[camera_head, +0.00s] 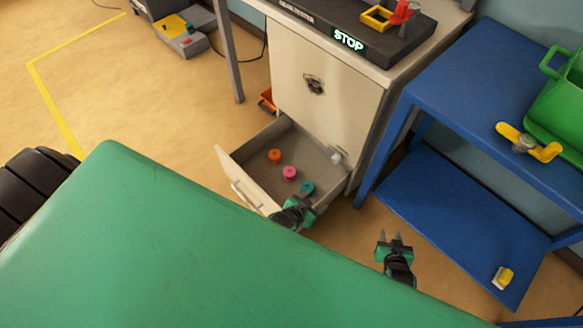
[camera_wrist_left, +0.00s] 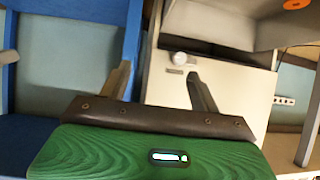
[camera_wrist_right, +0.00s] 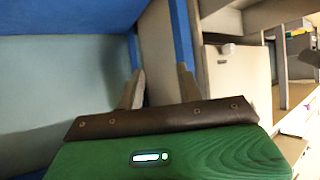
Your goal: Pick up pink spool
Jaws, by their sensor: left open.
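The pink spool (camera_head: 290,173) stands in the open grey drawer (camera_head: 250,150), between an orange spool (camera_head: 275,156) and a teal spool (camera_head: 307,187). My left gripper (camera_head: 308,197) is open and empty at the drawer's near side, close to the teal spool and nearer the camera than the pink one. Its spread fingers show in the left wrist view (camera_wrist_left: 162,85), where I cannot make out the pink spool. My right gripper (camera_head: 390,237) is open and empty, right of the drawer, in front of the blue cart. Its parted fingers show in the right wrist view (camera_wrist_right: 160,88).
A small whitish object (camera_head: 336,157) is at the drawer's right end. The white cabinet (camera_head: 325,85) rises behind the drawer. The blue cart (camera_head: 455,215) stands at the right, with a yellow-white item (camera_head: 503,277) on its lower shelf. A green surface (camera_head: 150,235) fills the lower left.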

